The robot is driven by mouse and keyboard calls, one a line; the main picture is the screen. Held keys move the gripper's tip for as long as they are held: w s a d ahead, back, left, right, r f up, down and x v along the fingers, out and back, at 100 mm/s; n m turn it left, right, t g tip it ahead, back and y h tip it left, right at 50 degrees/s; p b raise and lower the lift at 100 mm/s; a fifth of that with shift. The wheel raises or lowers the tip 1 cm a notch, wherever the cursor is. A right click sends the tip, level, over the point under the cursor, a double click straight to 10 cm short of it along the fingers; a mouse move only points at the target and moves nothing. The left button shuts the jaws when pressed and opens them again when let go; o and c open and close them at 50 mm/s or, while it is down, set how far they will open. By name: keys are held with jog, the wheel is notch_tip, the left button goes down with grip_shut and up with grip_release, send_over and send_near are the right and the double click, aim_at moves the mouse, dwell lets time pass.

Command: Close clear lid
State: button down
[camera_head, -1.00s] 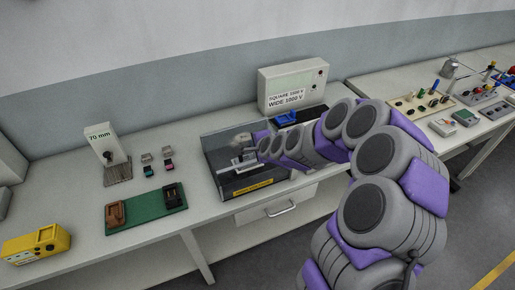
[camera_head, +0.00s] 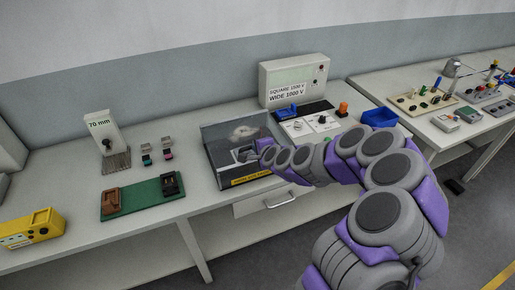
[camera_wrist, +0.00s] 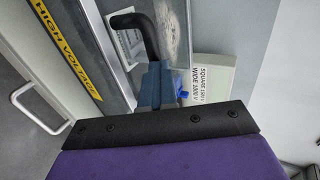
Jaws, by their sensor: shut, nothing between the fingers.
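A dark-framed box (camera_head: 212,170) with clear, greyish panels and a yellow HIGH VOLTAGE strip (camera_head: 250,180) stands on the bench. The clear lid (camera_head: 225,132) is hard to separate from the clear walls, so I cannot tell its exact angle. My gripper (camera_head: 260,146) is shut and empty, at the right side of the box. In the wrist view, the blue-grey fingers of my gripper (camera_wrist: 156,82) are beside a black bent handle (camera_wrist: 138,22) over the box. I cannot tell whether they touch it. My arm hides part of the box's right side.
A grey box labelled SQUARE/WIDE 1000 V (camera_head: 293,80) stands behind. A panel with knobs (camera_head: 310,124), an orange part (camera_head: 342,109) and a blue bin (camera_head: 380,118) lie right. A green mat (camera_head: 143,197) and a yellow device (camera_head: 32,229) lie left. A drawer handle (camera_head: 280,200) sits below.

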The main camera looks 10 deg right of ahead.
dwell(0.3)
jog(key=shift+r, duration=0.2)
jog(key=w+r+p+v, duration=0.1)
jog(key=p+v, duration=0.3)
jog(key=v, duration=0.8)
jog(key=s+a+r+n+g+y, duration=0.1)
jog(key=s+a+n+g, duration=0.35)
jog(key=s, duration=0.35)
jog(key=s+a+r+n+g+y, duration=0.1)
jog(key=s+a+r+n+g, duration=0.2)
jog(key=s+n, duration=0.4)
jog(key=s+d+r+n+g+h, duration=0.1)
jog(key=s+d+n+g+h, duration=0.1)
jog(key=s, duration=1)
jog(key=s+d+r+n+g+h, duration=0.1)
jog(key=s+d+n+g+h, duration=0.1)
jog(key=s, duration=1.1)
jog(key=shift+d+r+g, duration=0.3)
jog(key=shift+d+g, duration=0.25)
jog(key=shift+g, duration=0.6)
jog(key=shift+s, duration=0.1)
